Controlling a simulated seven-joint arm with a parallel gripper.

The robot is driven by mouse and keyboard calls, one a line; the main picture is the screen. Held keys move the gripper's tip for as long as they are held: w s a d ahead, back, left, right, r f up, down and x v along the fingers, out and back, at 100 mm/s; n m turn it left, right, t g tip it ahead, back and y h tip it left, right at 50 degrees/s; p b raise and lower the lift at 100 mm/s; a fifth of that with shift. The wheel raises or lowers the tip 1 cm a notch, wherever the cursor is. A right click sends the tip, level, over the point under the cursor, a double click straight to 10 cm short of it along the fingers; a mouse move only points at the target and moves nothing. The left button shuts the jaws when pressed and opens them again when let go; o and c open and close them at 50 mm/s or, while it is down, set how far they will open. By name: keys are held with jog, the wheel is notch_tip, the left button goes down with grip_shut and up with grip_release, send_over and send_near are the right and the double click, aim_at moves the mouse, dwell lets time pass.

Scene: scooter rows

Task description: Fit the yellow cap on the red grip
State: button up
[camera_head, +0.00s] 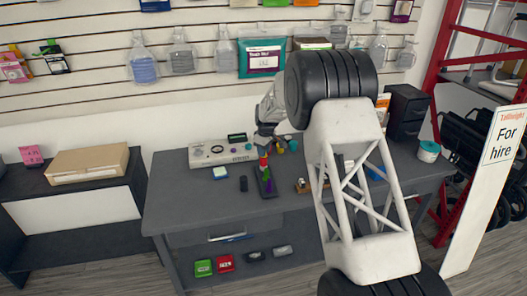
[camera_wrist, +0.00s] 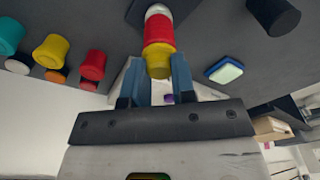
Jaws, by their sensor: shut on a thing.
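My gripper (camera_wrist: 155,82) has blue fingers, shut on the yellow cap (camera_wrist: 158,62) in the wrist view. The red grip (camera_wrist: 159,26) lines up with the cap there and appears to meet its wider end. I cannot tell whether the cap is seated on it. The grip's far end shows a pale tip. In the head view, my gripper (camera_head: 268,136) is over the grey table, and the red grip (camera_head: 264,161) shows just below it, by a dark block with green and purple parts (camera_head: 267,182). The held cap is not clear there.
Teal (camera_wrist: 9,36), yellow (camera_wrist: 50,51) and red (camera_wrist: 92,65) knob-like pieces stand to one side. A pale green pad (camera_wrist: 225,71) and a black piece (camera_wrist: 272,18) lie on the other. A grey console (camera_head: 222,150) stands behind; the table's (camera_head: 190,205) front left is clear.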

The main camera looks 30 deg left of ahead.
jog(key=shift+f, duration=0.2)
dwell(0.5)
jog(key=o, duration=1.3)
jog(key=shift+o, duration=0.2)
jog(key=shift+r, duration=0.2)
jog(key=shift+r, duration=2.8)
jog(key=shift+d, duration=0.1)
